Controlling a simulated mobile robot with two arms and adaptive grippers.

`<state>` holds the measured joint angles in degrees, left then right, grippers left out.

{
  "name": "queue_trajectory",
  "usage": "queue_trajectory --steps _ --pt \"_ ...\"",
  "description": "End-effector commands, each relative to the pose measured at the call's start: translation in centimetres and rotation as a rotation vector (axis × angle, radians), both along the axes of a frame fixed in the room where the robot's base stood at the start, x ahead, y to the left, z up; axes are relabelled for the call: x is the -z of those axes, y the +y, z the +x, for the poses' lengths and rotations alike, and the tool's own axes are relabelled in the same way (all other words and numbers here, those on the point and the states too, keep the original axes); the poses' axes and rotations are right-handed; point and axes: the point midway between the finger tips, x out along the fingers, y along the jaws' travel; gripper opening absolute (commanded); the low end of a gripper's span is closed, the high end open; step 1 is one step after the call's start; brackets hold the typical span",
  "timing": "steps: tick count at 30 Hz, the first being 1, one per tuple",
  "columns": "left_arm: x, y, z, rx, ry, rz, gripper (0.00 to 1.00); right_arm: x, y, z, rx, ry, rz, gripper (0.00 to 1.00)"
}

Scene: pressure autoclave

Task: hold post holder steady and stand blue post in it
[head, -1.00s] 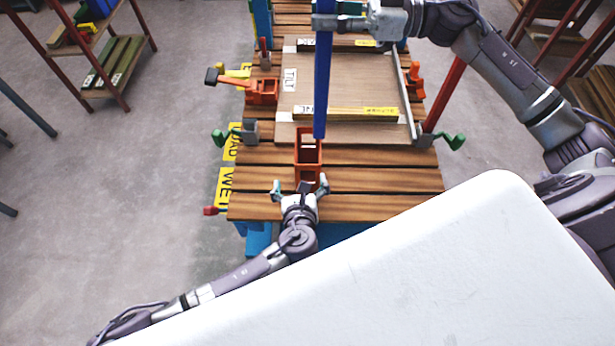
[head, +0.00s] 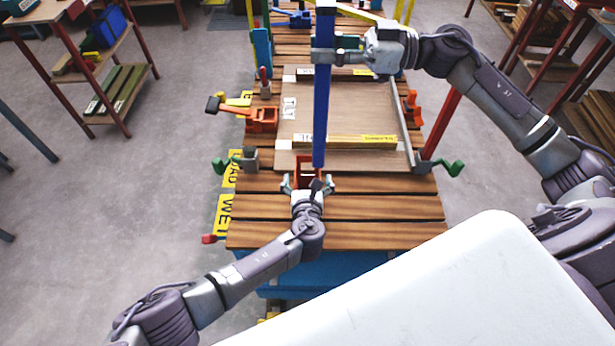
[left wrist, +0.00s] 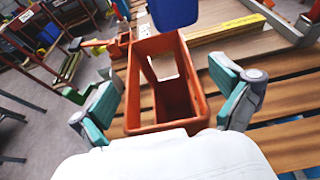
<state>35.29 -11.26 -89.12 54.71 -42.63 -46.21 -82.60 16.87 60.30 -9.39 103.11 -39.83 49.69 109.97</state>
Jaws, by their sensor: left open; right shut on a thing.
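The blue post (head: 322,95) hangs upright in the head view, its lower end at the orange post holder. My right gripper (head: 322,52) is shut on the post near its upper part. The post holder (head: 306,168) is an open, box-like orange frame standing on the slatted table. In the left wrist view the holder (left wrist: 140,110) fills the middle, and the lower end of the post (left wrist: 174,12) shows above and beyond its opening, not inside it. My left gripper (left wrist: 168,98) is open, with one teal-padded finger on each side of the holder, apart from it.
A brown board (head: 345,115) with wooden strips and yellow labels lies on the slatted table (head: 390,235) behind the holder. An orange clamp (head: 262,120) and green-handled clamps stand at the table's sides. The near slats are clear.

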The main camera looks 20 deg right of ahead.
Motion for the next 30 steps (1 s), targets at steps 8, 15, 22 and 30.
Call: queue_trajectory --steps 8,15,22,30 --pt "0.27 -0.37 0.79 0.000 0.000 0.000 1.00 -0.14 -0.01 0.01 0.000 -0.002 0.001 0.00" --pt "0.27 -0.36 0.78 0.000 0.001 0.000 0.93 -0.15 -0.01 0.01 0.000 -0.002 0.001 0.00" --pt "0.31 -0.33 0.77 0.000 0.001 0.000 0.55 -0.14 -0.01 0.01 0.000 -0.002 0.001 0.00" --pt "0.50 -0.24 0.71 -0.001 0.004 0.001 0.27 -0.12 -0.01 0.01 0.000 -0.002 0.001 0.00"
